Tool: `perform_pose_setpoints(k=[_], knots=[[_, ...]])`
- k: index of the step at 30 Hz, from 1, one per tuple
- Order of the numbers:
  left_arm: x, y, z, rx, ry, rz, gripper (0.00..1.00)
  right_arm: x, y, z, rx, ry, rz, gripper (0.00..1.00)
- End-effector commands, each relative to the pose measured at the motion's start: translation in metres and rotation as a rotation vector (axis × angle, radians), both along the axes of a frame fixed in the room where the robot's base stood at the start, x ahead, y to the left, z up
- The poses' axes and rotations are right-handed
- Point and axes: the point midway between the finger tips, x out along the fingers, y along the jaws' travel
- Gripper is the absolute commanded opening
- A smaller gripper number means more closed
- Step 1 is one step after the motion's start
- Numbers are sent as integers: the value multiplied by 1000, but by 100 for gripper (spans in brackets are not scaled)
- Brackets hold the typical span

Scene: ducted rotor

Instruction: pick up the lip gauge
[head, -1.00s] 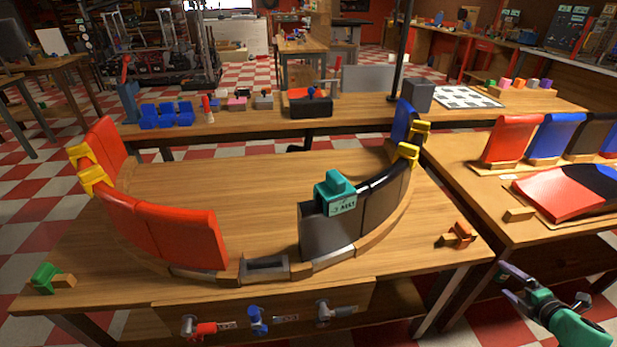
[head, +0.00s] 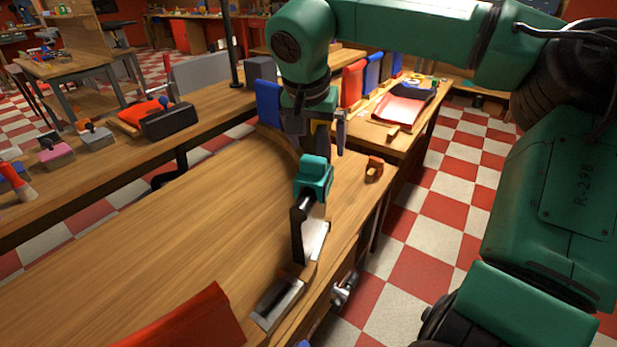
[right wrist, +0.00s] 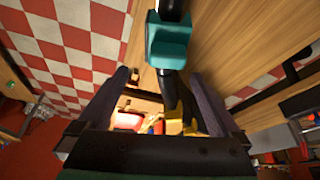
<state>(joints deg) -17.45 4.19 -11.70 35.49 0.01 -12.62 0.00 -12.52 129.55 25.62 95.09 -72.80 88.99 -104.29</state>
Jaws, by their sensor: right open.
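The lip gauge, as I take it, is the teal block (head: 313,178) straddling the top edge of the dark curved panels near the table's right end. It also shows in the right wrist view (right wrist: 168,42), at top centre, just beyond the fingertips. My right gripper (head: 320,143) is open, pointing down, just behind the gauge in the head view. In the right wrist view its two fingers (right wrist: 158,76) are spread, with nothing clearly held between them. Whether a finger touches the gauge cannot be told. My left gripper is out of view.
The dark panel (head: 298,235) stands upright under the gauge. A blue panel (head: 268,103) stands behind, and a red panel (head: 190,322) in front. The wooden table (head: 180,235) is clear inside the curve.

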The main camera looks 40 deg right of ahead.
Motion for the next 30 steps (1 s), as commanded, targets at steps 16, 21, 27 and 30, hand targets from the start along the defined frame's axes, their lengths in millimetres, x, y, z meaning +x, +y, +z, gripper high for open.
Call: perform_pose_setpoints(k=[16,21,27,30], knots=[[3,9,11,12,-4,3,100,19,-22,-89,6,0,-2,100],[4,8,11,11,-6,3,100,19,-23,-92,5,-3,-2,100],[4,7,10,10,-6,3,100,19,-23,-91,6,-3,-2,39],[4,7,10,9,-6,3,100,20,-23,-91,6,-3,-2,13]])
